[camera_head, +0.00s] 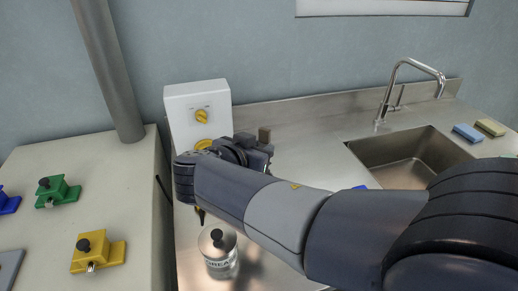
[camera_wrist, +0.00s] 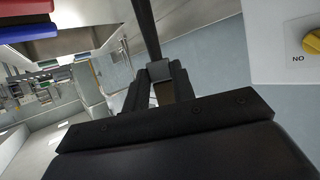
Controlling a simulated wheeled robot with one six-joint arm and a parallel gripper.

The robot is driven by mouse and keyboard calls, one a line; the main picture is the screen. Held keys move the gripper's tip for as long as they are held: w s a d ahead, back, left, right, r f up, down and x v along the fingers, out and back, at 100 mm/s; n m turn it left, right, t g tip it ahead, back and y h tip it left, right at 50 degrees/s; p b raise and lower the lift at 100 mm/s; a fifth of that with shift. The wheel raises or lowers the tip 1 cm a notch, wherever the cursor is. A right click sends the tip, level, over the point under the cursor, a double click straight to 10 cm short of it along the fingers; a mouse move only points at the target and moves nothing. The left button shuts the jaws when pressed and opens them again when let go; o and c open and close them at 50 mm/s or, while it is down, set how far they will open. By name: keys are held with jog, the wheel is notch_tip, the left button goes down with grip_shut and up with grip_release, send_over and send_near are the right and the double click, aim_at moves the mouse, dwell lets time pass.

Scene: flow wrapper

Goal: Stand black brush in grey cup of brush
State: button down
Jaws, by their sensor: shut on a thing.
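My gripper (camera_head: 258,147) is in front of the white box with yellow knobs, above the steel counter. In the wrist view my gripper (camera_wrist: 160,84) is shut on a long dark bar, which I take to be the black brush (camera_wrist: 147,28). The bar runs from the jaws to the top edge of that view; its far end is cut off. In the head view my arm hides most of what is held. I cannot make out the grey cup of brush in either view; my arm covers much of the counter.
A metal grease can (camera_head: 219,252) stands below my wrist. The white box (camera_head: 182,102) is behind my gripper. A sink (camera_head: 405,155) with a tap (camera_head: 409,64) is at the right, with sponges (camera_head: 467,132) beyond. Colored fixtures (camera_head: 96,252) sit on the left bench.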

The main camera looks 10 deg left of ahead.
jog(key=c, duration=1.1)
grip_release()
jog(key=b+v, duration=0.1)
jog(key=v, duration=0.9)
jog(key=shift+s, duration=0.35)
jog(key=shift+a, duration=0.1)
jog(key=x, duration=0.3)
jog(key=p+x, duration=0.1)
jog(key=x, duration=0.3)
jog(key=r+p+x, duration=0.1)
jog(key=x, duration=0.2)
jog(key=shift+w, duration=0.45)
jog(key=shift+r+p, duration=0.65)
jog(key=shift+p, duration=0.5)
jog(key=shift+s, duration=0.1)
